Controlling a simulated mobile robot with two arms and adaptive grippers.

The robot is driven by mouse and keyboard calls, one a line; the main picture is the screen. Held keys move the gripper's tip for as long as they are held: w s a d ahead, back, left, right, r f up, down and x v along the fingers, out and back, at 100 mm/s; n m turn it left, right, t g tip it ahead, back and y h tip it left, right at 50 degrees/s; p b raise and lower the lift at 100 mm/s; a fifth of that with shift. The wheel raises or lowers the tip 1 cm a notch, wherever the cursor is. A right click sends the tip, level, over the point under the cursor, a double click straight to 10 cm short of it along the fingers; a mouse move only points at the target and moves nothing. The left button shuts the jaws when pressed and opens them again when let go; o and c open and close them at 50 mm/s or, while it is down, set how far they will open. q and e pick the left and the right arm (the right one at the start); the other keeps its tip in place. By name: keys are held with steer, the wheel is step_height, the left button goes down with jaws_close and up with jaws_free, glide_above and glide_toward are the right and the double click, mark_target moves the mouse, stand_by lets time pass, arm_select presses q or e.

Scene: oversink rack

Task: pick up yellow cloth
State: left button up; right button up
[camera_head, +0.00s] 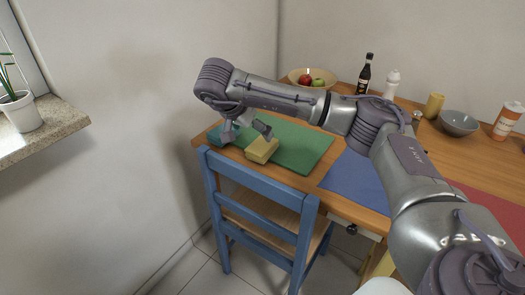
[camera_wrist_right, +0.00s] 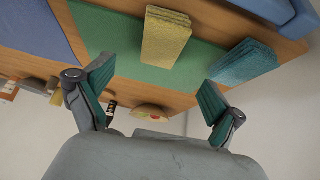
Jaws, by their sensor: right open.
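The yellow cloth (camera_head: 262,150) is a folded block lying on the green mat (camera_head: 305,148) near the table's front left edge. It also shows in the right wrist view (camera_wrist_right: 166,40), at the top middle. A folded teal cloth (camera_head: 214,136) lies to its left, partly hidden by my gripper; it shows in the right wrist view (camera_wrist_right: 243,63). My right gripper (camera_head: 247,130) is open and empty, with its fingers over the area of the two cloths. In the right wrist view the yellow cloth appears beyond the fingertips, between them. My left gripper is not in view.
A blue chair (camera_head: 262,233) stands against the table's front edge. A fruit bowl (camera_head: 303,79), dark bottle (camera_head: 364,74), white shaker (camera_head: 391,84) and grey bowl (camera_head: 458,123) stand farther back. A blue mat (camera_head: 352,178) lies to the right. A potted plant (camera_head: 20,111) sits on the sill.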

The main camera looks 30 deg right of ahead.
mark_target(262, 144)
steer(key=x, duration=0.8)
steer(key=shift+f+b, duration=0.35)
steer(key=shift+b, duration=0.05)
steer(key=shift+w+d+f, duration=0.1)
steer(key=shift+d+f, duration=0.05)
steer(key=shift+f, duration=0.1)
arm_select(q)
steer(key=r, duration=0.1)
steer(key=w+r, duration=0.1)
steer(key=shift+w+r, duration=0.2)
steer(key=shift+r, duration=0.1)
arm_select(e)
steer(key=c, duration=1.1)
